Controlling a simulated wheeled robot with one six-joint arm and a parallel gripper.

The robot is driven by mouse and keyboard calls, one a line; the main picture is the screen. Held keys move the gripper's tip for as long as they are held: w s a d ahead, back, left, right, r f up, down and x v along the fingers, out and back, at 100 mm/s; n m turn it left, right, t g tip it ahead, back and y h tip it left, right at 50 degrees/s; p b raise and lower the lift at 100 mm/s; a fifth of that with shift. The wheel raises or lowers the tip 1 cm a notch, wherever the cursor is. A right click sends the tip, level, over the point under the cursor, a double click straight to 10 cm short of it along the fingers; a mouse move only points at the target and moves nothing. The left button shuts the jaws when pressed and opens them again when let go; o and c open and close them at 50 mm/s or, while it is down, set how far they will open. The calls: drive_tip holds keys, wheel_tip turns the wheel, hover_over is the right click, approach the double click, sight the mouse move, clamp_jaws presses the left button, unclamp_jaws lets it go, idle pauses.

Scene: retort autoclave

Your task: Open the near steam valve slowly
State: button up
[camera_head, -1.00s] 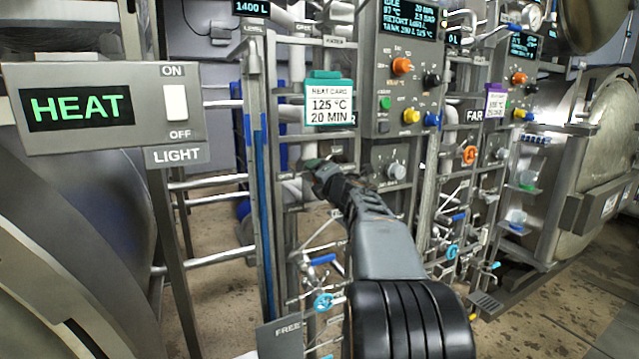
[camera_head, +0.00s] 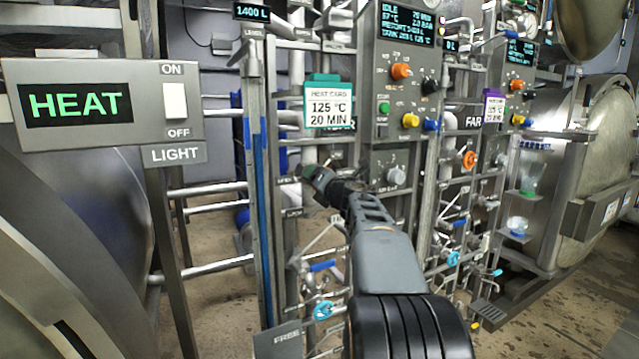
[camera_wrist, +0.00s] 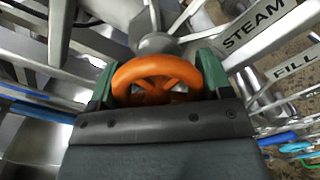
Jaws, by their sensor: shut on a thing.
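The near steam valve is an orange handwheel (camera_wrist: 158,72) in the wrist view, beside a plate lettered STEAM (camera_wrist: 262,22). My gripper (camera_wrist: 156,84) has its two green-tipped fingers on the left and right of the wheel's rim, shut on it. In the head view my gripper (camera_head: 318,178) reaches in below the NEAR label, and the near wheel is hidden behind it. The near control panel (camera_head: 388,150) with its knobs and display stands just above and to the right.
A card reading 125 °C, 20 MIN (camera_head: 328,104) hangs above my gripper. A blue handwheel (camera_head: 323,310) and pipes lie below. The far orange wheel (camera_head: 469,159) is at right. A HEAT/LIGHT sign (camera_head: 105,108) stands at left.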

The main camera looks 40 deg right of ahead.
drive_tip(key=o, duration=0.9)
drive_tip(key=s, duration=0.4)
drive_tip(key=s+a, duration=0.1)
drive_tip(key=s, duration=0.4)
drive_tip(key=s+a, duration=0.1)
drive_tip(key=s, duration=0.3)
drive_tip(key=shift+s, duration=0.35)
drive_tip(key=shift+d, duration=0.1)
